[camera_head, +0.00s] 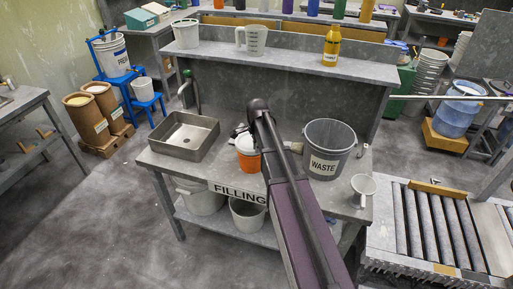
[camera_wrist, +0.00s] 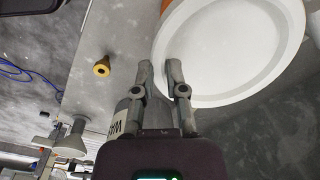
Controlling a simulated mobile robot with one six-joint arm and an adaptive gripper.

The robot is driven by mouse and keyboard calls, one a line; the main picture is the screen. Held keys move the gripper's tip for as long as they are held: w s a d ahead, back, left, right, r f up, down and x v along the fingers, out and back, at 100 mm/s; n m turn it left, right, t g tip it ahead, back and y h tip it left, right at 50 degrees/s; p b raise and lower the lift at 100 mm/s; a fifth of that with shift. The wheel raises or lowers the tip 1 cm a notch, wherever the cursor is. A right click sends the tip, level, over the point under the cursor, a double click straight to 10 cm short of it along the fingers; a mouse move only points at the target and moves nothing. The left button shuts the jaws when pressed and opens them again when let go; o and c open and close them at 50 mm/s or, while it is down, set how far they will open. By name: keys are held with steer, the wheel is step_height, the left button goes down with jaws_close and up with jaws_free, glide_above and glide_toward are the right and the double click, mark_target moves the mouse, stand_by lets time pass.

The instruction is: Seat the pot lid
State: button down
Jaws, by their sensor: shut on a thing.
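The pot is an orange bucket (camera_head: 249,162) on the filling bench, left of my arm in the head view. A round white lid (camera_head: 246,143) shows right above it, partly hidden by my arm. In the wrist view the lid (camera_wrist: 238,45) fills the upper right, with a little orange past its edge. My gripper (camera_wrist: 175,64) has its fingertips at the lid's near rim and is shut on it. Part of the gripper also shows in the head view (camera_head: 239,130). I cannot tell whether the lid rests fully on the pot's rim.
A grey waste bin (camera_head: 329,150) and a white funnel (camera_head: 363,187) stand to the right. A raised shelf (camera_head: 290,60) runs behind. A roller conveyor (camera_head: 440,230) is at the right.

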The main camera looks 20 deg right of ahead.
steer(key=shift+f+b, duration=1)
steer(key=shift+f, duration=0.1)
steer(key=c, duration=0.6)
jaws_free()
steer(key=o, duration=0.3)
steer(key=shift+r, duration=0.1)
step_height(320, 180, up, 8)
steer(key=p, duration=0.8)
